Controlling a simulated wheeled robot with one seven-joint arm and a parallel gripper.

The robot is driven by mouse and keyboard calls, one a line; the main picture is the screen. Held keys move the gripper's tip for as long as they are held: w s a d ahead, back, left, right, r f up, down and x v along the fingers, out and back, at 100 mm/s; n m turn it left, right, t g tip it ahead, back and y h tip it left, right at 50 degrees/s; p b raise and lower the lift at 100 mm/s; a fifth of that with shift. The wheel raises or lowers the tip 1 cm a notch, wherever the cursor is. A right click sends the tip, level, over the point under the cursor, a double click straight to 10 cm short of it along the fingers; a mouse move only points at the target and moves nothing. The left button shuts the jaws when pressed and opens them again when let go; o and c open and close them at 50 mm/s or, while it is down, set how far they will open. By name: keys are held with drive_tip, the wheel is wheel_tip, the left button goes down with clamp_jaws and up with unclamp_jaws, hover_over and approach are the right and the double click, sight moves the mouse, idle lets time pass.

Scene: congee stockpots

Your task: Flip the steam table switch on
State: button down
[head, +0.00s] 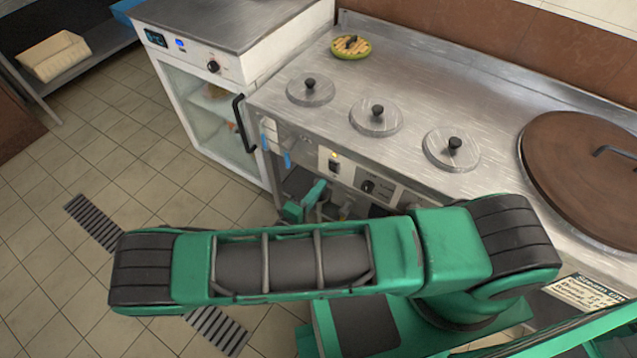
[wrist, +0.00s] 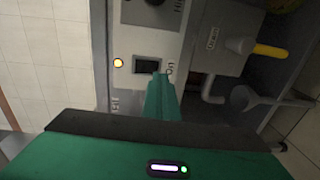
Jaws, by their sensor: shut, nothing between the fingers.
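The steam table (head: 430,75) is a steel counter with several round lids on top. On its front panel is a dark rocker switch (head: 334,167); it also shows in the wrist view (wrist: 147,65). An amber indicator light (wrist: 118,62) beside the switch glows, and it shows in the head view too (head: 333,155). My gripper (wrist: 157,80) is shut and empty, its green fingertips at the lower right edge of the switch in the wrist view. I cannot tell whether they touch it, or which way the rocker is tilted. In the head view my gripper (head: 318,190) is just below the panel.
A black knob (head: 368,186) sits right of the switch. A white glass-door cabinet (head: 225,125) with a black handle stands to the left. Below the panel are pipes and a yellow-handled valve (wrist: 270,52). A large brown lid (head: 575,165) lies at the right.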

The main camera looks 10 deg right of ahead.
drive_tip(key=f+v, duration=0.2)
drive_tip(key=v, duration=0.7)
drive_tip(key=shift+s+a, duration=0.25)
drive_tip(key=shift+s, duration=0.05)
drive_tip(key=w+d+r+m+g+y, duration=0.25)
drive_tip(key=w+d+r+g, duration=0.2)
drive_tip(key=r, duration=0.25)
drive_tip(key=w+d+r+m+g+y, duration=0.2)
drive_tip(key=w+d+r+m+g, duration=0.15)
drive_tip(key=r+g, duration=0.3)
drive_tip(key=s+d+r+m+t+y, duration=0.1)
drive_tip(key=d+r+y, duration=0.2)
drive_tip(key=d+r, duration=0.45)
drive_tip(key=d+r+m+y, duration=0.1)
drive_tip(key=d+r+y, duration=0.3)
drive_tip(key=r, duration=0.7)
drive_tip(key=s+d+r+m+t, duration=0.1)
drive_tip(key=s+d+r+t, duration=0.2)
drive_tip(key=s+d+r, duration=0.3)
drive_tip(key=s+d+m+g, duration=0.4)
drive_tip(key=s+d, duration=0.5)
drive_tip(key=s, duration=0.6)
drive_tip(key=shift+d+f+m+g+y, duration=0.2)
drive_tip(key=shift+f+m+g+y, duration=0.25)
drive_tip(key=shift+m, duration=0.65)
